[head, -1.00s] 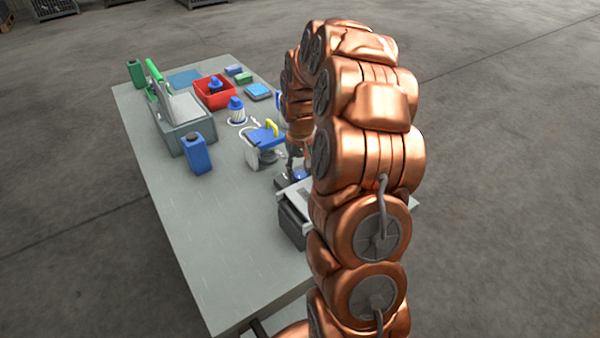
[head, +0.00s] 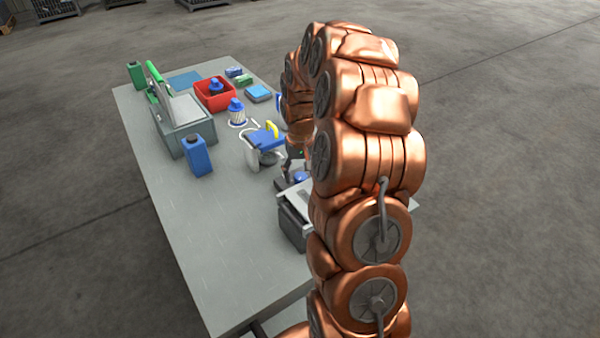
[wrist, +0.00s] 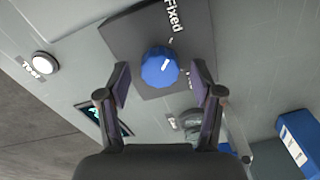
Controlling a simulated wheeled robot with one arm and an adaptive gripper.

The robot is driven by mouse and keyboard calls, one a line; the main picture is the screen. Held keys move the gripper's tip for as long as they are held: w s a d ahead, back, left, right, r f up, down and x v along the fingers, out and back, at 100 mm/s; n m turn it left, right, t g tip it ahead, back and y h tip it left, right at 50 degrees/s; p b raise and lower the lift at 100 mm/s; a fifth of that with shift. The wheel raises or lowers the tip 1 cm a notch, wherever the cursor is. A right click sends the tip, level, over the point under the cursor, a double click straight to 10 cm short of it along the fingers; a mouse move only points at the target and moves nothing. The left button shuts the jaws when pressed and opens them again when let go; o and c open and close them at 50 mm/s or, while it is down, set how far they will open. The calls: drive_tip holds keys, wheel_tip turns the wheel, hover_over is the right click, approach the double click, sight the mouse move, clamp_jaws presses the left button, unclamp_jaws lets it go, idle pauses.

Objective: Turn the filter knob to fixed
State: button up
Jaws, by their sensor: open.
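The blue filter knob (wrist: 159,67) sits on a dark square plate (wrist: 196,32) in the wrist view. The plate carries the printed word "Fixed" (wrist: 174,16) with a small tick below it. The white mark on the knob is short and lies to the right of the knob's middle, not clearly lined up with that tick. My gripper (wrist: 165,82) is open, with one finger on each side of the knob and visible gaps between. Whether the fingertips are down at knob height is hard to tell. In the head view the knob (head: 301,176) is partly hidden by my arm.
In the wrist view a round white "Test" button (wrist: 45,63) and a small lit screen (wrist: 104,118) lie left. A blue box (wrist: 299,143) lies right. In the head view the grey table (head: 215,260) holds a blue bottle (head: 197,156) and a red bin (head: 230,103).

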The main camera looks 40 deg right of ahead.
sight(300, 175)
drive_tip(key=shift+r, duration=0.1)
wheel_tip(300, 175, up, 12)
idle(0.5)
drive_tip(key=shift+a, duration=0.1)
drive_tip(key=s+a+r+n+p, duration=0.1)
drive_tip(key=s+a+r+p, duration=0.1)
drive_tip(key=s+a, duration=0.7)
drive_tip(key=s+a+r+n+g+p, duration=0.1)
drive_tip(key=s+a+r, duration=0.4)
drive_tip(key=s+a, duration=0.5)
drive_tip(key=a+n+p, duration=0.1)
drive_tip(key=p, duration=0.1)
drive_tip(key=shift+a+r+n+p, duration=0.15)
drive_tip(key=shift+r+n+p, duration=0.1)
drive_tip(key=shift+n+p, duration=0.05)
drive_tip(key=shift+n+g, duration=0.3)
drive_tip(key=shift+g, duration=0.1)
drive_tip(key=s+a, duration=0.1)
drive_tip(key=s, duration=0.2)
drive_tip(key=s+a+p, duration=0.1)
drive_tip(key=s, duration=0.3)
drive_tip(key=s+a+p, duration=0.1)
drive_tip(key=s, duration=0.3)
drive_tip(key=shift+a+f, duration=0.1)
drive_tip(key=shift+f, duration=0.2)
drive_tip(key=shift+c, duration=0.2)
